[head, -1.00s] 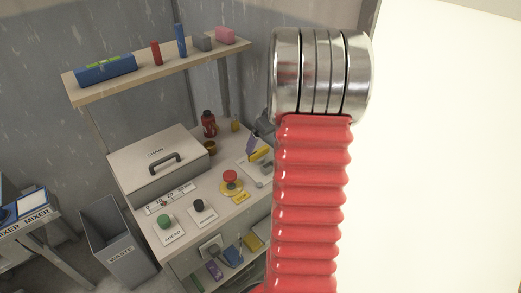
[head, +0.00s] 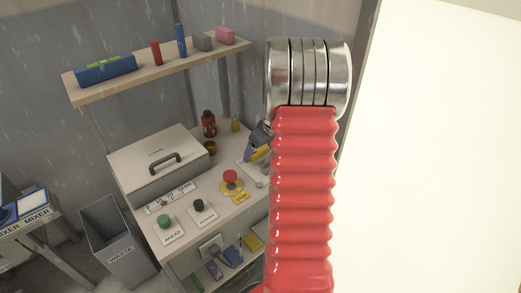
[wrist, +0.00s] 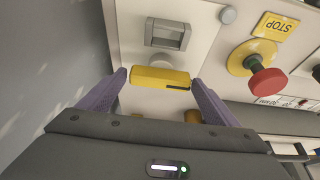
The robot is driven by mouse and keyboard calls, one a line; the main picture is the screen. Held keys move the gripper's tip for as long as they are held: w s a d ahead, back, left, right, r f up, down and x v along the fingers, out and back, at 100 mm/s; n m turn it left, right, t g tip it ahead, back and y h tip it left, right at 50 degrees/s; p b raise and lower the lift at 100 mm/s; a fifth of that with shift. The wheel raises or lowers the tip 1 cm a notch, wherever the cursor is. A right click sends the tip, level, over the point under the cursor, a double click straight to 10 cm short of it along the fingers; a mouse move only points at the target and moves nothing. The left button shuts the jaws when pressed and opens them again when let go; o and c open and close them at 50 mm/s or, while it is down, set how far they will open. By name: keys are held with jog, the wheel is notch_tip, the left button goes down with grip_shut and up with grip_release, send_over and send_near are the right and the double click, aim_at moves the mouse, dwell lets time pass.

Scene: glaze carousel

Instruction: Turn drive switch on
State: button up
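The drive switch is a yellow bar handle (wrist: 160,78) on a grey mount, on a pale plate (wrist: 124,22) with a grey bracket above it in the wrist view. In the head view a yellow part (head: 262,153) shows at the panel's right side, partly hidden by my arm. My gripper (wrist: 159,85) has purple fingers, one beside each end of the yellow handle. The fingers are apart, with the handle between them. I cannot tell whether either tip touches it. In the head view my gripper (head: 252,148) is small and mostly covered by my red arm.
A red stop button (head: 230,177) on a yellow base stands close to the switch. Green (head: 165,221) and black (head: 199,206) knobs sit farther left. A lidded box (head: 140,160) stands behind, under a shelf (head: 150,70). A waste bin (head: 112,240) is at left.

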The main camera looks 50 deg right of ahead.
jog(key=c, duration=0.8)
jog(key=shift+a+m+h, duration=0.1)
jog(key=shift+m+h, duration=0.3)
jog(key=shift+m, duration=0.5)
jog(key=shift+m+h, duration=0.4)
jog(key=shift+m, duration=0.5)
jog(key=shift+w+a+m+g+h, duration=0.1)
jog(key=shift+m+g+h, duration=0.3)
jog(key=shift+m, duration=0.95)
jog(key=shift+w+a+m+g+h, duration=0.1)
jog(key=shift+m+g+h, duration=0.3)
jog(key=shift+m, duration=0.95)
jog(key=shift+w+m+g+h, duration=0.15)
jog(key=shift+m+g, duration=0.25)
jog(key=shift+m, duration=0.75)
jog(key=shift+s+m+g+h, duration=0.1)
jog(key=shift+m+g+h, duration=0.25)
jog(key=shift+m, duration=0.8)
jog(key=shift+w+a+m+g, duration=0.15)
jog(key=shift+m+g, duration=0.7)
jog(key=shift+m, duration=1.25)
jog(key=o, duration=1.1)
jog(key=shift+c, duration=0.2)
